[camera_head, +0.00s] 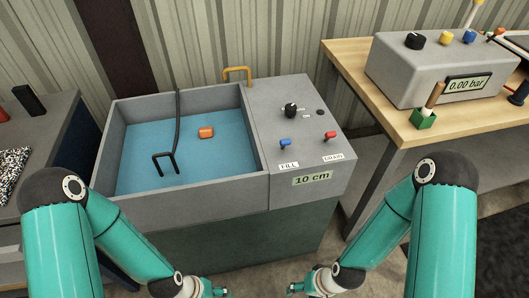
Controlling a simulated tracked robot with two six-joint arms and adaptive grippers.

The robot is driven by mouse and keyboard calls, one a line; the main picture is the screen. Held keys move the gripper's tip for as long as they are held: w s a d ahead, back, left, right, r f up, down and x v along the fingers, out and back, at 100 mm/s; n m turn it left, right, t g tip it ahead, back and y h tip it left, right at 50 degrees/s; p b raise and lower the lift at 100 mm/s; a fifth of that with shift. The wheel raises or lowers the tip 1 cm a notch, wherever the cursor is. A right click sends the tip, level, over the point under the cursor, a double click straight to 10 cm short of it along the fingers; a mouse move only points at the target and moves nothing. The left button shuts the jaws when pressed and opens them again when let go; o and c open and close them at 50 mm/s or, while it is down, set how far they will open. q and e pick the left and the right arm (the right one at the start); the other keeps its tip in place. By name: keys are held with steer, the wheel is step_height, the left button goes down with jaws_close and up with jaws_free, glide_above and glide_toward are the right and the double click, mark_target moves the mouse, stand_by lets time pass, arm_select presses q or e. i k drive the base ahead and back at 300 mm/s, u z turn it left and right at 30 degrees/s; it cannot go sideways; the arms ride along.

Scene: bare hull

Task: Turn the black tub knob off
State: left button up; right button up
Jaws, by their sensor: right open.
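The black tub knob (291,110) stands on the grey control panel (262,112) to the right of the tub's basin. A blue lever (285,143) sits above the FILL label and a red lever (330,135) above the DRAIN label. A display on the panel's front reads 10 cm (312,179). My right gripper (293,289) is open and empty at the bottom edge, well below and apart from the knob. My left gripper (226,292) is at the bottom edge, partly cut off, so its jaws are unclear.
The grey tub (190,190) holds blue water with an orange block (206,132) and a black bent rod (165,163). A wooden table (350,75) at the right bears a grey box (405,75) reading 0.00 bar. A dark bench (50,140) stands at the left.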

mark_target(290, 108)
steer(key=k, duration=1.2)
steer(key=z, duration=0.2)
steer(key=i, duration=0.7)
steer(key=u, duration=0.2)
